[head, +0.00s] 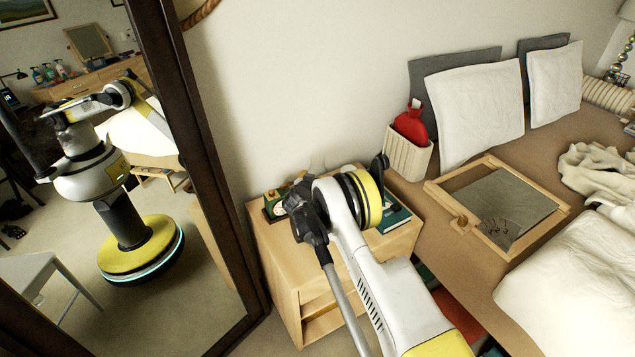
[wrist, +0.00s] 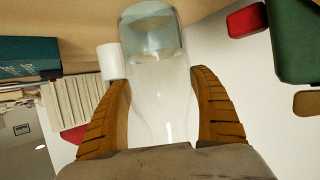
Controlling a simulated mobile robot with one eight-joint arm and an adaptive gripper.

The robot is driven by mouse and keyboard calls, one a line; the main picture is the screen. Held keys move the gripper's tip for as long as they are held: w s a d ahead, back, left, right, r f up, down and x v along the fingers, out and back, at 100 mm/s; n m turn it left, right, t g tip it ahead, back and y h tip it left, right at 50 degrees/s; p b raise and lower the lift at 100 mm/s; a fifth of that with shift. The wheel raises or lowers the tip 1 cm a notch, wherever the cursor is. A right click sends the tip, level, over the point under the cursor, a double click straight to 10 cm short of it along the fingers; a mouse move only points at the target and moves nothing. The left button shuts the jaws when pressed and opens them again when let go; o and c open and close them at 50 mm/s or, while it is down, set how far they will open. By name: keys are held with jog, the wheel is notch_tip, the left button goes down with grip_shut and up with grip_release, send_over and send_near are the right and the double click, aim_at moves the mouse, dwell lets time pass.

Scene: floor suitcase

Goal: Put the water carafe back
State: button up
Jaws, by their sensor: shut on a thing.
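The water carafe (wrist: 158,95) is clear glass with bluish water at its wide end, which is at the top of the wrist view. My gripper (wrist: 160,80) is shut on it, one brown ribbed finger on each side of its narrower part. The carafe's wide end shows against the wooden nightstand top; I cannot tell if it touches. In the head view my wrist is over the nightstand (head: 283,262) and hides much of its top. Only a faint glassy shape shows beyond the wrist there.
A white cylinder (wrist: 110,62) is close beside the carafe. A ribbed basket (head: 407,158) with a red bottle (head: 411,124) stands behind right. A mirror (head: 185,150) stands left.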

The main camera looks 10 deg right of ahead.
jog(key=shift+f, duration=0.15)
jog(key=o, duration=1.4)
jog(key=shift+o, duration=0.2)
